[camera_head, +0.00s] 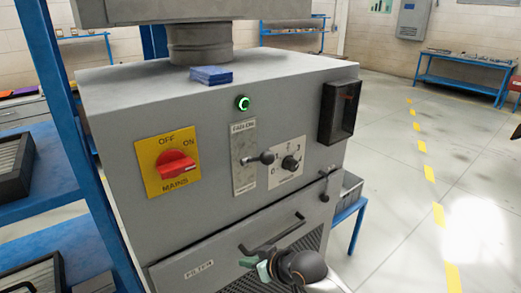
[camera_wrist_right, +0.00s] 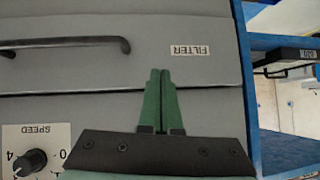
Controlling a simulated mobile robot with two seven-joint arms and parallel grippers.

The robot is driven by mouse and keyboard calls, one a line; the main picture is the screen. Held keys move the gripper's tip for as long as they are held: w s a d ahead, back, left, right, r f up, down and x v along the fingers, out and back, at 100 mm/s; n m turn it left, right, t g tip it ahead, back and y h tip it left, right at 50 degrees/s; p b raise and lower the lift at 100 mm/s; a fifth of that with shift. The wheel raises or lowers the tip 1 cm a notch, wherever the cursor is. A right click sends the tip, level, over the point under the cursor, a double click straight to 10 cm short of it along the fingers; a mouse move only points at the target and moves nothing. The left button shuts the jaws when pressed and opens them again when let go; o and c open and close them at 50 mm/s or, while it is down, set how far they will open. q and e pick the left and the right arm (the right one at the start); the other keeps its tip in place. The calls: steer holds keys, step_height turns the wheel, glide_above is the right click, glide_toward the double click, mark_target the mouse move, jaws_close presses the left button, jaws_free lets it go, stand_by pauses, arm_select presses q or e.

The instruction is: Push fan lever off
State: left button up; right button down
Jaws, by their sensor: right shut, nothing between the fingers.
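A tall metal plate (camera_head: 244,175) on the grey cabinet's front carries a lever with a dark round knob (camera_head: 267,158). The lever sticks out from about mid-plate, its knob to the right; the plate's small lettering is hard to read. My right gripper (camera_head: 252,264) is below the lever, in front of the lower FILTER panel and near its handle, apart from the lever. In the right wrist view its green fingers (camera_wrist_right: 160,100) are together and empty, over the panel. The lever is not visible there. My left gripper is not in view.
The cabinet (camera_head: 120,100) also bears a red mains switch (camera_head: 175,164), a lit green button (camera_head: 243,103), a speed dial (camera_head: 289,163) and a dark box (camera_head: 338,112). The panel handle (camera_head: 275,235) protrudes near my gripper. A blue rack (camera_head: 65,95) stands left.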

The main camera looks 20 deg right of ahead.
steer(key=w+d+r, duration=0.1)
steer(key=d+r, duration=0.1)
steer(key=r, duration=1)
steer(key=w+d+r+n+h, duration=0.1)
steer(key=d+r, duration=0.1)
steer(key=r, duration=1)
steer(key=w+d+r+n+h+b, duration=0.1)
steer(key=d+r, duration=0.1)
steer(key=r, duration=1.1)
steer(key=shift+w+d, duration=0.3)
steer(key=shift+d, duration=0.05)
steer(key=shift+w, duration=0.1)
steer(key=p, duration=0.1)
glide_above(259, 158)
steer(key=a, duration=0.1)
step_height(259, 158, down, 6)
steer(key=f, duration=0.1)
steer(key=d+f, duration=0.1)
steer(key=f, duration=0.1)
steer(key=shift+f+p, duration=0.2)
steer(key=shift+p, duration=0.15)
steer(key=shift+s+d+f, duration=0.1)
steer(key=shift+s+f, duration=0.15)
steer(key=shift+f, duration=0.2)
